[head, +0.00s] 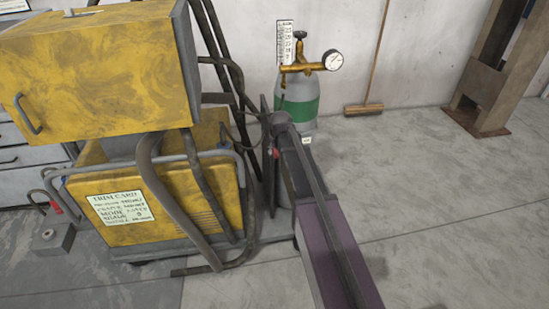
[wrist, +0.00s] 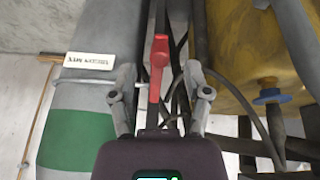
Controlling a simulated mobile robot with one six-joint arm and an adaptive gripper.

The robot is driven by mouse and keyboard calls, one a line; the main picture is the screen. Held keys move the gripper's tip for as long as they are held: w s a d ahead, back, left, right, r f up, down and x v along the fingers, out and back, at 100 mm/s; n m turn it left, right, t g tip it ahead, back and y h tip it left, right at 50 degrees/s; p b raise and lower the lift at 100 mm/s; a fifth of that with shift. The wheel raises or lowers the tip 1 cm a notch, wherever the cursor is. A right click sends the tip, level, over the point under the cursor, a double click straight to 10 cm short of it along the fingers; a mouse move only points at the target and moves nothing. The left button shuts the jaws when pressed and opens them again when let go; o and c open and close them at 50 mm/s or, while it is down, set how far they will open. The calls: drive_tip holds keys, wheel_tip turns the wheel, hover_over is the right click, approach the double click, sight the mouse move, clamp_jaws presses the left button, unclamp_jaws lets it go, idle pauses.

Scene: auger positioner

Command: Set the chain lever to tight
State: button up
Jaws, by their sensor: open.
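In the head view my arm's end hides most of the lever area. The chain is not clear.
A yellow welding machine (head: 95,70) with a trim card (head: 120,208) and dark hoses (head: 172,190) stands close left of my arm. A gauge (head: 333,60) tops the cylinder. A broom (head: 364,109) leans on the wall.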

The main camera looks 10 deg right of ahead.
sight(276, 152)
drive_tip(key=shift+b+x, duration=1.05)
drive_tip(key=shift+x, duration=0.45)
clamp_jaws()
drive_tip(key=shift+a, duration=0.35)
drive_tip(key=shift+d, duration=0.1)
drive_tip(key=shift+f, duration=0.1)
